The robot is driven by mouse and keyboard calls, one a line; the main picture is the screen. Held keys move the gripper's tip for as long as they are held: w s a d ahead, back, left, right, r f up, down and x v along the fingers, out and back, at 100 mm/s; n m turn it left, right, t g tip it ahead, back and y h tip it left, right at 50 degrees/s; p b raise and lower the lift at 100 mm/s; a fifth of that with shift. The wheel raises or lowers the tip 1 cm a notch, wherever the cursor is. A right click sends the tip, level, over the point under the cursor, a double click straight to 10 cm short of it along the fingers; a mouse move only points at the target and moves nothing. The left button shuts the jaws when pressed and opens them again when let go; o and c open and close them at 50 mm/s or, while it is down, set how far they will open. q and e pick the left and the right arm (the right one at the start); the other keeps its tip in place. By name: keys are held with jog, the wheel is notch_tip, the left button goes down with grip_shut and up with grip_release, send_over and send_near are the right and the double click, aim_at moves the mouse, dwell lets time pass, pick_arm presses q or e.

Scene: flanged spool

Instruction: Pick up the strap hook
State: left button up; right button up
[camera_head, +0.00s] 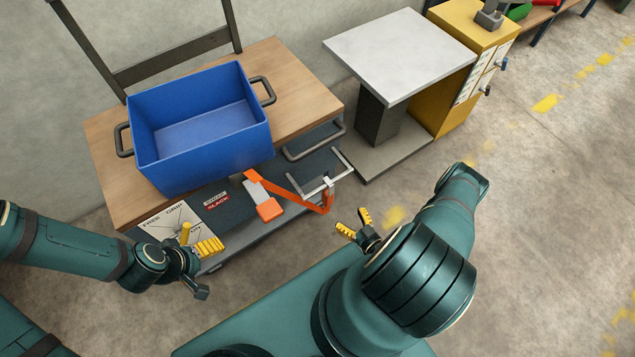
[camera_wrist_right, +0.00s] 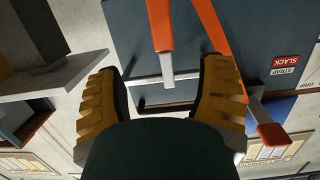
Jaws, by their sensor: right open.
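An orange tool with grey metal bars, which I take to be the strap hook (camera_head: 298,195), lies at the front right of the dark lower panel. Its orange arm slants to a short upright orange piece, with grey bars behind. In the right wrist view orange bars and a grey crossbar (camera_wrist_right: 168,78) show beyond and between my fingers. My right gripper (camera_head: 352,221) is open, to the right of and nearer than the tool, and it holds nothing; its fingers also show in the wrist view (camera_wrist_right: 162,70). My left gripper (camera_head: 204,235) looks open over the panel's left front.
A blue bin (camera_head: 205,125) stands on the wooden bench top (camera_head: 305,90). The panel bears a strap slack label (camera_head: 215,198). A grey-topped stand (camera_head: 400,52) and a yellow cabinet (camera_head: 470,40) are at the back right. The floor (camera_head: 560,200) on the right is clear.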

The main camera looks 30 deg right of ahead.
aim_at(331, 198)
jog(key=w, duration=0.3)
jog(key=w+f+b, duration=0.1)
jog(key=w, duration=0.5)
jog(key=shift+a+f, duration=0.2)
jog(key=shift+w+a+f+b, duration=0.15)
jog(key=shift+w+b, duration=0.1)
jog(key=shift+w, duration=0.6)
jog(key=shift+w+f+b, duration=0.1)
jog(key=shift+w+b, duration=0.2)
jog(key=shift+w, duration=0.6)
jog(key=shift+w+a+f+b, duration=0.15)
jog(key=shift+w+b, duration=0.1)
jog(key=shift+w, duration=0.6)
grip_shut()
